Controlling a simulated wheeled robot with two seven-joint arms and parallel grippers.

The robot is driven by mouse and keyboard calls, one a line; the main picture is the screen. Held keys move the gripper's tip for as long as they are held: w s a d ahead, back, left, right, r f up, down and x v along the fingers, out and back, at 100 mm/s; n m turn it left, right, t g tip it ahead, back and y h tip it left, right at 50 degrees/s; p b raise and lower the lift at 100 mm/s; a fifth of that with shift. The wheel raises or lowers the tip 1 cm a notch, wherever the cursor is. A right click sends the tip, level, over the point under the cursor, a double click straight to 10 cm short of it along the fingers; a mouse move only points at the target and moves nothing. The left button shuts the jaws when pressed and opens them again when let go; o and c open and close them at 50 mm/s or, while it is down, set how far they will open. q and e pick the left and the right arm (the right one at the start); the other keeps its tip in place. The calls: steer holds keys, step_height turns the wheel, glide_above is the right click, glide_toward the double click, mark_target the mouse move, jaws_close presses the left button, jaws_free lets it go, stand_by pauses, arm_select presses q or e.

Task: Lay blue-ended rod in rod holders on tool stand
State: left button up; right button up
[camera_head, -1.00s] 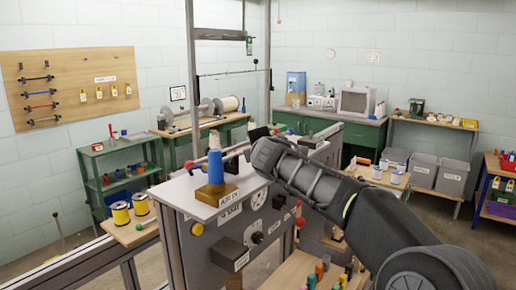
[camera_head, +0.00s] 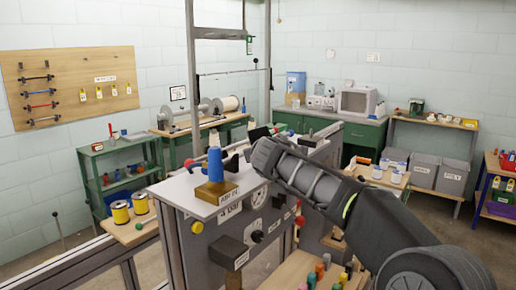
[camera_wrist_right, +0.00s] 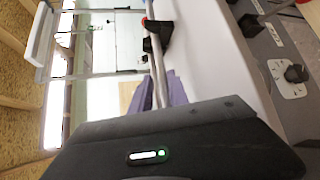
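The tool stand (camera_head: 176,190) is a grey cabinet with a pale top. A blue cone on a brass block (camera_head: 216,166) stands on its front edge. Behind it is a dark rod holder (camera_head: 198,166) with a red spot beside it. My right gripper (camera_head: 236,157) is low over the top, right of the cone; its fingers are too small to read. In the right wrist view a grey rod (camera_wrist_right: 158,84) runs from beside a black holder (camera_wrist_right: 158,32) toward my gripper, whose housing hides its near end. A bluish-purple shape lies beside it. I cannot make out a blue rod end. My left gripper is out of view.
A wall board (camera_head: 70,88) at left holds several rods, one with blue ends. A green shelf (camera_head: 122,170) stands behind the tool stand at left. Knobs stick out from the stand's front.

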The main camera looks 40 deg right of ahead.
steer(key=o, duration=0.3)
steer(key=shift+o, duration=0.2)
steer(key=shift+s, duration=0.1)
steer(key=b+v, duration=0.2)
steer(key=v, duration=0.5)
steer(key=shift+s+a+r, duration=0.1)
steer(key=shift+s+a, duration=0.1)
steer(key=shift+s, duration=0.05)
